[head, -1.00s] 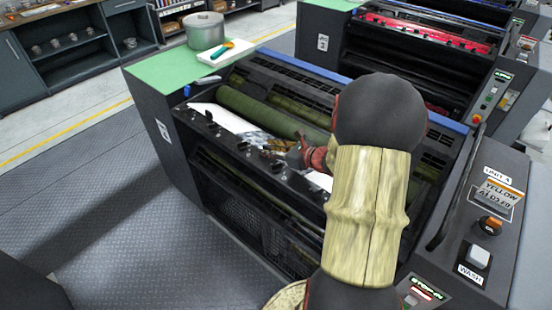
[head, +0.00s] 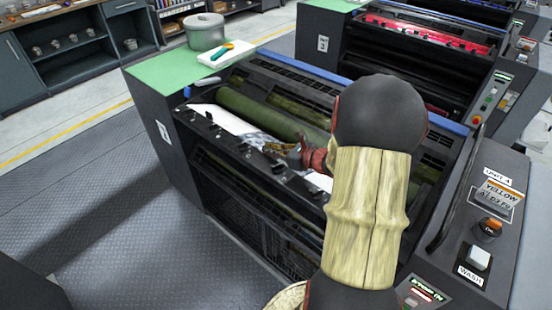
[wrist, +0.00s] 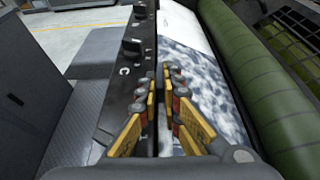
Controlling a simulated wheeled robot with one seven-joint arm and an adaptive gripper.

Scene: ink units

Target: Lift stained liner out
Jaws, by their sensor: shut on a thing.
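The liner (head: 235,121) is a long white sheet lying in the press trough between the dark front rail and the green roller. In the wrist view the liner (wrist: 215,85) has a mottled grey-blue stain over most of its visible length, with a clean white far end. My gripper (wrist: 166,72) points along the rail and is shut on the liner's near edge, beside the rail. In the head view my gripper (head: 300,157) is over the trough; my arm hides the right part of the liner.
The green roller (head: 268,112) runs close alongside the liner. The dark rail (wrist: 125,85) with knobs borders the other side. A green top (head: 160,72) holds a metal pot (head: 205,32) and a white board with a spatula (head: 226,53). Open floor lies left.

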